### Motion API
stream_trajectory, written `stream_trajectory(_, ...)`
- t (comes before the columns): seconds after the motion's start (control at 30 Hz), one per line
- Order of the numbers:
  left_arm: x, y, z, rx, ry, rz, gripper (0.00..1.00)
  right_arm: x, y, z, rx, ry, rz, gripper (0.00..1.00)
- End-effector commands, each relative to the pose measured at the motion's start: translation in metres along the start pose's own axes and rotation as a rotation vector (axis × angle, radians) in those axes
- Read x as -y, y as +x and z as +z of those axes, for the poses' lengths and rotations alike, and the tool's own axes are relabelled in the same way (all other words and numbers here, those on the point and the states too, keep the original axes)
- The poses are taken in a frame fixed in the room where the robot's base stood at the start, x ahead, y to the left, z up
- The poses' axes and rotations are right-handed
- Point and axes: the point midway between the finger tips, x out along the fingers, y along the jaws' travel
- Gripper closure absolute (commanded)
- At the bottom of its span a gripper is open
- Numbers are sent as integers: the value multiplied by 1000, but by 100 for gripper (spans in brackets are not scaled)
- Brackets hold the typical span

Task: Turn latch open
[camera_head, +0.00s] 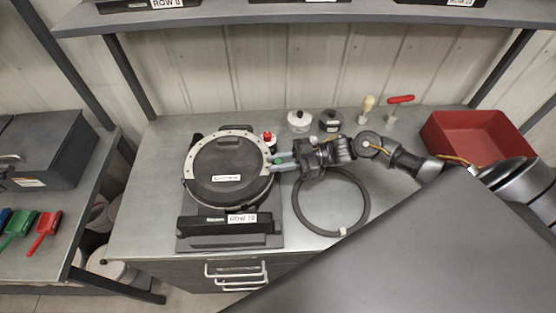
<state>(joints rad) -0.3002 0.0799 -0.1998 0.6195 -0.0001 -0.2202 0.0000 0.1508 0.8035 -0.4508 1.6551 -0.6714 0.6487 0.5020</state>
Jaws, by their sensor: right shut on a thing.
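The seed meter (215,180) sits on the grey workbench, with a round dark cover inside a pale ring and a black base. A small latch with a red knob (267,137) shows at the ring's upper right edge. My right gripper (277,161) reaches in from the right and is shut at the ring's right edge, by a small green part. The fingers cover what they hold, so the exact grip on the latch is hard to make out. My left gripper is not in view.
A black hoop (364,213) lies right of the meter, under my right arm. Small pots (299,121) and two handled tools (367,105) stand behind. A red bin (475,134) is at the right. A side bench (70,190) with coloured scoops is at the left.

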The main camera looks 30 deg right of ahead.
Motion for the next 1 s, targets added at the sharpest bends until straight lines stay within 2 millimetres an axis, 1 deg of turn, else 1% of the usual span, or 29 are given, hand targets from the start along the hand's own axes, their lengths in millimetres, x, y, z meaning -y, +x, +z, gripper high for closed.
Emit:
stream_trajectory(0.03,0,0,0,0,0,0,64,-1,0,-1,-2,-3,1,77)
stream_trajectory(0.17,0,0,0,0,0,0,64,-1,0,-1,-1,-2,1,60)
stream_trajectory(0.43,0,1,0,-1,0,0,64,0,-1,0,0,-2,0,60)
stream_trajectory(0.53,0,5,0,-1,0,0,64,-1,-7,2,1,-1,1,60)
stream_trajectory(0.67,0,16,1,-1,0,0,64,-1,-27,5,4,-3,1,60)
stream_trajectory(0.9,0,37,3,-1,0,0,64,0,-75,6,4,-1,1,60)
stream_trajectory(1.0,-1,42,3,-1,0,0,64,0,-90,4,3,0,1,60)
